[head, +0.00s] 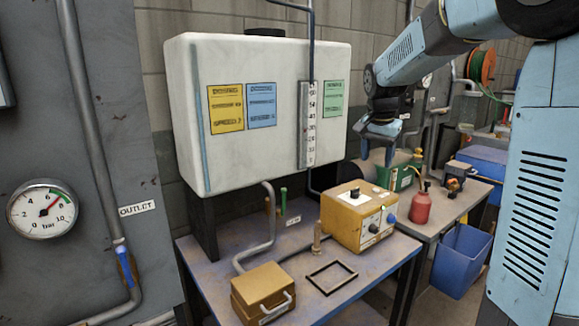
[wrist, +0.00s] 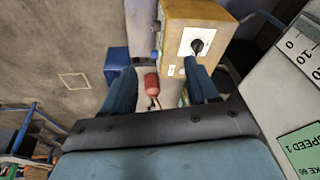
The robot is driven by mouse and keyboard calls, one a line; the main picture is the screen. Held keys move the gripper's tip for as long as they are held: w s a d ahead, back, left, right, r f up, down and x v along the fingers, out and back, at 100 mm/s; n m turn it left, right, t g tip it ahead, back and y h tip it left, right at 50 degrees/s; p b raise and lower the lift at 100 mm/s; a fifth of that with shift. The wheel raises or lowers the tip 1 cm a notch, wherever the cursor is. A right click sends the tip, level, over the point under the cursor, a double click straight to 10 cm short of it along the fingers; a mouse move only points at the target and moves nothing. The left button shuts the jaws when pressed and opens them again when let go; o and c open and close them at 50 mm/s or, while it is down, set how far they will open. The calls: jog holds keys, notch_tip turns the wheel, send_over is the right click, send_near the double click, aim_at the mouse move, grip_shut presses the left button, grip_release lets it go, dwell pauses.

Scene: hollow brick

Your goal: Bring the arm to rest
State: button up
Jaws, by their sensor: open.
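My arm comes in from the upper right in the head view, raised above the benches. My gripper (head: 377,154) hangs at its end, pointing down, just right of the white tank (head: 270,120). In the wrist view my gripper (wrist: 164,80) has its two blue fingers spread apart with nothing held between them. The red bottle (wrist: 151,84) and the yellow control box (wrist: 198,35) show beyond the fingers, and I see no contact with them.
The yellow control box (head: 358,215), a tan box with a handle (head: 263,292) and a black square frame (head: 332,278) sit on the front bench. A blue bin (head: 461,260) is at right.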

jog(key=s+f+n+t+y, duration=0.1)
jog(key=s+n, duration=0.6)
jog(key=s, duration=2.4)
jog(key=shift+s+a+f+n+t, duration=0.3)
jog(key=shift+n+t, duration=0.1)
jog(key=shift+t, duration=0.4)
jog(key=shift+c, duration=0.3)
